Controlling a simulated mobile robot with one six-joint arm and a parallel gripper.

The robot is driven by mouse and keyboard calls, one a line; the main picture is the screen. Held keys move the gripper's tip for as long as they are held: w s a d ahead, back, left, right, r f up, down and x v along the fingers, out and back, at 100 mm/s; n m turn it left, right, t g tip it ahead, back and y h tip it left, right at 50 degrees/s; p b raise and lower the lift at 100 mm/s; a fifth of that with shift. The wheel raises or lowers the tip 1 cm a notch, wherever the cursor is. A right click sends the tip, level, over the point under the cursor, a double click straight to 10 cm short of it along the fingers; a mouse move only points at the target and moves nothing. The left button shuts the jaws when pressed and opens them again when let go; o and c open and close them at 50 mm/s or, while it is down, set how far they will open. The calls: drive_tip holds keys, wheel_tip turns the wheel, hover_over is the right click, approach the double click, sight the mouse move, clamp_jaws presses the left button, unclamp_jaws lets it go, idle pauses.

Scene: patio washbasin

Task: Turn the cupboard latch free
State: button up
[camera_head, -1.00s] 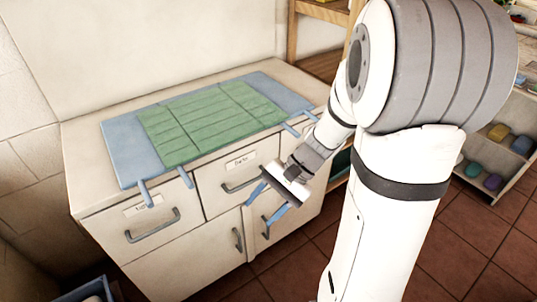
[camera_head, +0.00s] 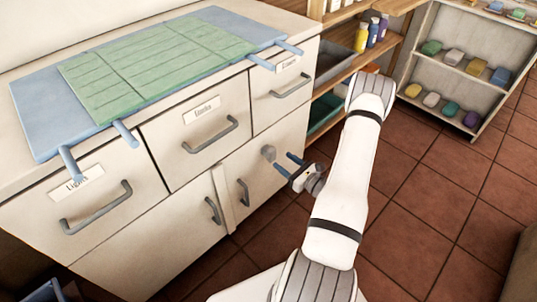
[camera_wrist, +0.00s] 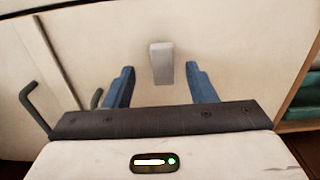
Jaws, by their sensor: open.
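The cupboard latch (camera_head: 268,153) is a small grey piece on the upper part of the right cupboard door (camera_head: 262,175). It also shows in the wrist view (camera_wrist: 161,62) as an upright grey block on the pale door, centred between my fingers. My gripper (camera_head: 284,163) is open, with two blue fingers pointing at the door. The fingers lie either side of the latch in the wrist view; I see no contact, and their depth to the door is hard to tell. Both doors look shut.
Two vertical door handles (camera_head: 213,210) (camera_head: 243,192) sit left of the latch. Drawers with grey bar handles (camera_head: 210,135) are above. A green slatted mat (camera_head: 150,65) lies on the top. Open shelves (camera_head: 360,60) stand to the right; the tiled floor (camera_head: 430,190) is clear.

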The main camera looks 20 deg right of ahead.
sight(274, 153)
drive_tip(key=x, duration=0.3)
drive_tip(key=b+x, duration=0.1)
drive_tip(key=x, duration=0.3)
drive_tip(key=shift+w+f, duration=0.25)
drive_tip(key=shift+w, duration=0.1)
drive_tip(key=c, duration=1)
